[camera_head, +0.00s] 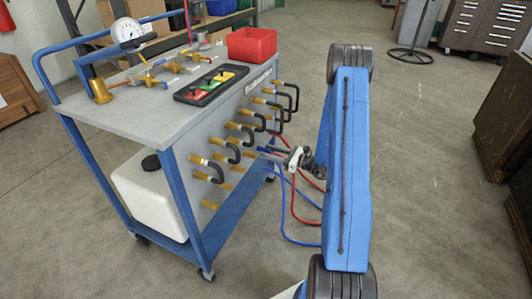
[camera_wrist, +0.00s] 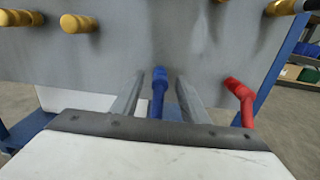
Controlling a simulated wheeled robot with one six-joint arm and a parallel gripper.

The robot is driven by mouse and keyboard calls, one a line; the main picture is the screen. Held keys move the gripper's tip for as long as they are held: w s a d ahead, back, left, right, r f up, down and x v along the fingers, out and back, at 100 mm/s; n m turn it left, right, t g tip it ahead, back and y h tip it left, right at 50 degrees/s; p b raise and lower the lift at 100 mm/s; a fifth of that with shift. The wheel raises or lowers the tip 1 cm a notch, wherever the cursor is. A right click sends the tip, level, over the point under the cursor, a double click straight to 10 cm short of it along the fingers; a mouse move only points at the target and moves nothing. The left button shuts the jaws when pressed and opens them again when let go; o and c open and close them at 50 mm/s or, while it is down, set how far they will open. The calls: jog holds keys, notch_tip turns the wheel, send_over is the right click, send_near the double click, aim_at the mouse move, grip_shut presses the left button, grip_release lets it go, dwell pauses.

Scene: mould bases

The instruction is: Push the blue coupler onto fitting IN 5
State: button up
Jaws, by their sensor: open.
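The blue coupler (camera_wrist: 159,77) shows in the wrist view, with its far end towards the grey panel (camera_wrist: 125,40). I cannot tell if it is seated on a fitting. My gripper (camera_wrist: 160,88) is open, with one finger on each side of the coupler and visible gaps between. In the head view my gripper (camera_head: 262,151) is close to the front panel of the cart. Brass fittings (camera_wrist: 78,23) stick out higher on the panel in the wrist view. I cannot read any fitting label, so IN 5 cannot be told apart.
A red coupler (camera_wrist: 240,92) is at the right of my gripper. Black curved handles or hoses (camera_head: 232,148) stick out from the panel beside my gripper. A blue hose (camera_head: 283,218) and a red hose (camera_head: 294,207) hang below.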

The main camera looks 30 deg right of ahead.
grip_shut()
jog(key=shift+s+d, duration=0.15)
jog(key=shift+s, duration=0.05)
jog(key=shift+v, duration=2.3)
jog(key=shift+s+d, duration=0.1)
jog(key=v, duration=0.5)
jog(key=shift+s+d, duration=0.2)
jog(key=shift+s, duration=0.05)
jog(key=shift+d, duration=0.1)
